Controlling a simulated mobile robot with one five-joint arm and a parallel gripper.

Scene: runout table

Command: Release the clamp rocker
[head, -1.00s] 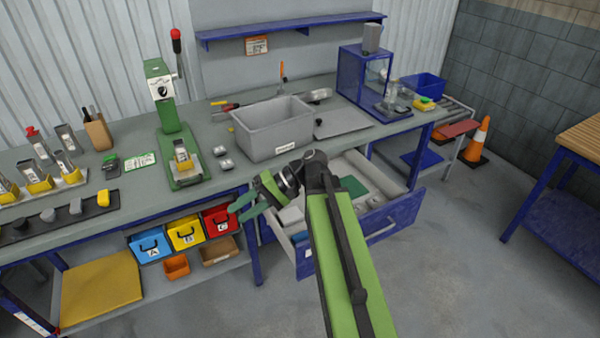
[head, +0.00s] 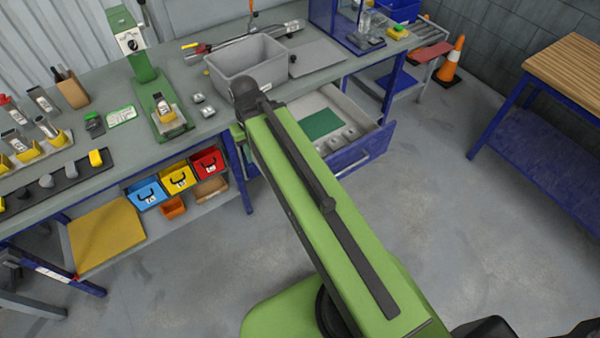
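A green stand (head: 135,55) with a dial on its head rises from the bench, left of the grey bin. A yellow and metal piece (head: 166,110) sits on its green base; this may be the clamp, but the rocker is too small to make out. My green arm reaches up from the bottom to the bench front, right of the stand. My gripper's fingers are hidden behind the arm's far end, so whether they hold anything does not show.
A grey bin (head: 246,59) stands on the bench behind my arm's end. An open blue drawer (head: 362,150) juts out right of my arm. Blue, yellow and red boxes (head: 178,176) sit under the bench. Floor at right is clear up to the wooden-topped table (head: 568,65).

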